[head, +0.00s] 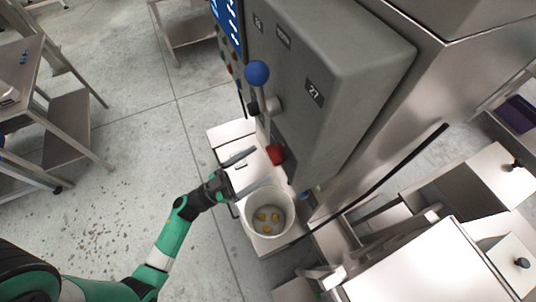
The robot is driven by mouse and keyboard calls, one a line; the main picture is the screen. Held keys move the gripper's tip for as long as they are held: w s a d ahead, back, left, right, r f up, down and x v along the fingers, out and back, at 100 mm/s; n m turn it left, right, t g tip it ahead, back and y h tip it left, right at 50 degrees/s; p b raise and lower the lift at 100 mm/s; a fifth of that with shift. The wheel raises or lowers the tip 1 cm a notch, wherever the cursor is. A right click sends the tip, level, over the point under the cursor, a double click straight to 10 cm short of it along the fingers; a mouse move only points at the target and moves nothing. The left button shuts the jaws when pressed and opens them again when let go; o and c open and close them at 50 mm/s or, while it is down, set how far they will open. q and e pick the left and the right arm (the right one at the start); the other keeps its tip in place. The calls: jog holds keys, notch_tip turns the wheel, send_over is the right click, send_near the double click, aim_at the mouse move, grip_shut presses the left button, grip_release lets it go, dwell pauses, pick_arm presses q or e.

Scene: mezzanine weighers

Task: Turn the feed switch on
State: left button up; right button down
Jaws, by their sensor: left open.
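A grey control cabinet (335,50) stands at the upper middle, with small label plates on it, one reading 27. Its controls are a lever with a blue ball (257,73), a black knob (253,108) and a red round knob (275,154). I cannot tell which control is the feed switch or read its position. My left gripper (260,166) is open and empty, with its two fingers apart just left of the red knob. I cannot tell whether a finger touches it. My right gripper is not in view.
A white bucket (249,222) with a few yellow pieces inside stands just below my left gripper. A white surface (231,133) lies beneath it. Steel machine housings (445,70) fill the right side. Steel tables (68,120) stand at the left, with open concrete floor between.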

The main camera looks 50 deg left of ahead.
aim_at(269, 156)
pick_arm(q)
jog(key=x, duration=0.4)
jog(key=shift+w, duration=0.1)
jog(key=c, duration=1.3)
jog(key=shift+r, duration=0.1)
jog(key=shift+m+h, duration=0.4)
jog(key=shift+m, duration=0.2)
jog(key=m+g+h+p, duration=0.1)
jog(key=m+h, duration=0.1)
jog(key=m, duration=0.3)
jog(key=m+g+h, duration=0.1)
jog(key=m, duration=0.2)
jog(key=m+g+h, duration=0.1)
jog(key=m, duration=0.2)
jog(key=shift+r+p, duration=0.1)
jog(key=shift+p, duration=0.2)
jog(key=m+g, duration=0.1)
jog(key=m, duration=0.2)
jog(key=m+g+h+p, duration=0.1)
jog(key=m, duration=0.1)
jog(key=shift+a+m+g, duration=0.1)
jog(key=shift+m+g, duration=0.2)
jog(key=shift+m, duration=0.1)
jog(key=m+g, duration=0.1)
jog(key=m, duration=0.1)
jog(key=m+p, duration=0.1)
jog(key=m, duration=0.1)
jog(key=shift+g+y, duration=0.3)
jog(key=shift+g, duration=0.1)
jog(key=shift+m, duration=0.3)
